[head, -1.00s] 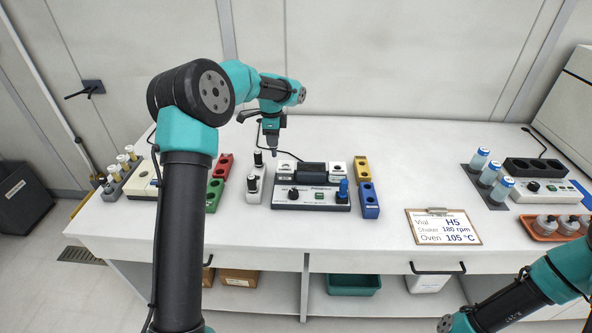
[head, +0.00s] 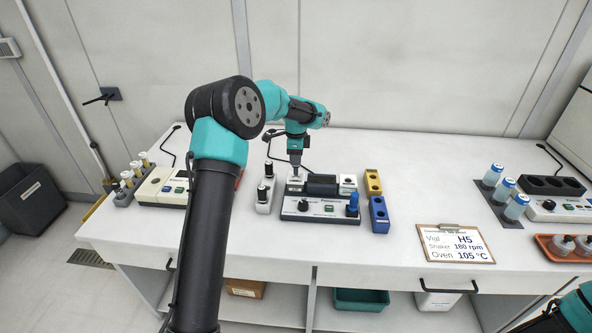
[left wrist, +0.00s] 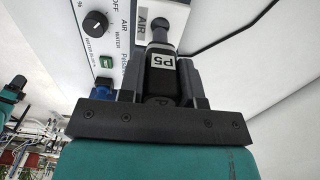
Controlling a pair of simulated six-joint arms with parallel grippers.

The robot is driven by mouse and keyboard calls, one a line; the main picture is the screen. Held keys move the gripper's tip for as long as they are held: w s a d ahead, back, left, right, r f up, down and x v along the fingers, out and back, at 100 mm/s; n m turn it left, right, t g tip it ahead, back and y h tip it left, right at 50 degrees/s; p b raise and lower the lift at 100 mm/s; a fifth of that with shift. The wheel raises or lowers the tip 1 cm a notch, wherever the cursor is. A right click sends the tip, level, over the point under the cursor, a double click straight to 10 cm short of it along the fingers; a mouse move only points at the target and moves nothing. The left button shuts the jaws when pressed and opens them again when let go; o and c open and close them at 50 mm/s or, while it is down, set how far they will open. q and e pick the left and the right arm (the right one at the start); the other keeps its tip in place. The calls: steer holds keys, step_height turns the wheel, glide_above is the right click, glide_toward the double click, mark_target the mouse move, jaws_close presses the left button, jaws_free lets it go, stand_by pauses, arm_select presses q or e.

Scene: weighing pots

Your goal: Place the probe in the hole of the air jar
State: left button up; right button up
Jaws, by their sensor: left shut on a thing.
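My left gripper (head: 295,160) is shut on a dark probe (left wrist: 161,36) with a white P5 label, shown in the left wrist view between its fingers (left wrist: 161,78). In the head view it points down over the left rear of the meter (head: 322,208). The air jar (head: 294,184) is the pale block there; its AIR label (left wrist: 147,22) shows beside the probe's end in the left wrist view. The hole is hidden, and I cannot tell whether the tip is in it. My right gripper is out of view.
A white stand (head: 264,200) with two black-topped pieces is left of the meter. A yellow block (head: 373,183) and a blue block (head: 379,215) are to its right. A clipboard (head: 456,244) lies on clear bench farther right. A black cable runs behind the gripper.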

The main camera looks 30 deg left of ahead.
mark_target(296, 173)
arm_select(q)
steer(key=shift+f, duration=2.5)
steer(key=shift+f, duration=0.1)
steer(key=o, duration=0.9)
step_height(296, 173, up, 12)
steer(key=shift+r, duration=0.1)
